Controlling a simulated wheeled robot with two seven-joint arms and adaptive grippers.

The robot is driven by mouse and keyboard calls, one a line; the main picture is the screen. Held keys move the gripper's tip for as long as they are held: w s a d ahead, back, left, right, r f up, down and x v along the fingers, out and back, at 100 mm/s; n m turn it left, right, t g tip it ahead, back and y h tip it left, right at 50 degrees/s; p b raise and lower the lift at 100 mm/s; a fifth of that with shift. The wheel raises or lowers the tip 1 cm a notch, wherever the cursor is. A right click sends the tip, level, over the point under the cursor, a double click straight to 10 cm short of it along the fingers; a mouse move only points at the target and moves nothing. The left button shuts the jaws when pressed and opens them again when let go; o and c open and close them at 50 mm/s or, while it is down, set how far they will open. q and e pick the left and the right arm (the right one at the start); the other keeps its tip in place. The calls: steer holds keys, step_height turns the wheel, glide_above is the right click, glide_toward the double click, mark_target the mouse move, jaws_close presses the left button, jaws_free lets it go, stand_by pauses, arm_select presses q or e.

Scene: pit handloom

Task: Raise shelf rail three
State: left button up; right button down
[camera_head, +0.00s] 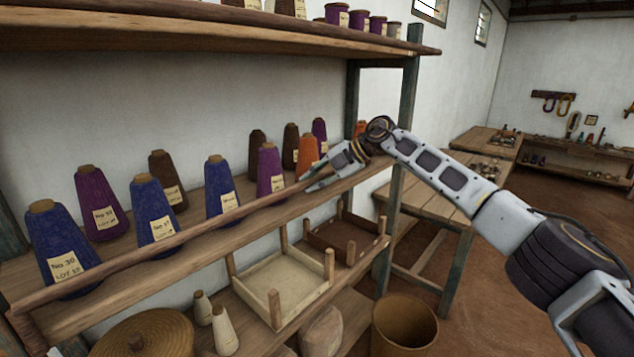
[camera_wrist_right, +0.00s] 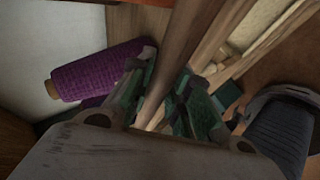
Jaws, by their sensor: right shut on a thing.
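The shelf rail (camera_head: 180,238) is a long wooden bar along the front of the middle shelf (camera_head: 110,292), which holds yarn cones. It runs from the lower left up toward the right. My right gripper (camera_head: 312,183) is at the rail's right part, shut on it. In the right wrist view the rail (camera_wrist_right: 183,50) passes between the green-padded fingers (camera_wrist_right: 165,95). My left gripper is in neither view.
Blue cones (camera_head: 58,240), purple cones (camera_head: 98,205) and an orange cone (camera_head: 307,153) stand behind the rail. The upper shelf (camera_head: 200,30) overhangs them. Wooden trays (camera_head: 283,285) sit on the lower shelf. A basket (camera_head: 404,325) stands on the floor at right, before a bench (camera_head: 430,197).

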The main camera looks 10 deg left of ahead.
steer(key=shift+r, duration=0.2)
steer(key=c, duration=1.5)
jaws_free()
steer(key=shift+o, duration=1)
steer(key=shift+w+a+f, duration=0.1)
steer(key=shift+a+f, duration=0.05)
steer(key=shift+d, duration=0.2)
steer(key=v, duration=1.1)
steer(key=shift+d+r, duration=0.2)
steer(key=shift+r, duration=0.1)
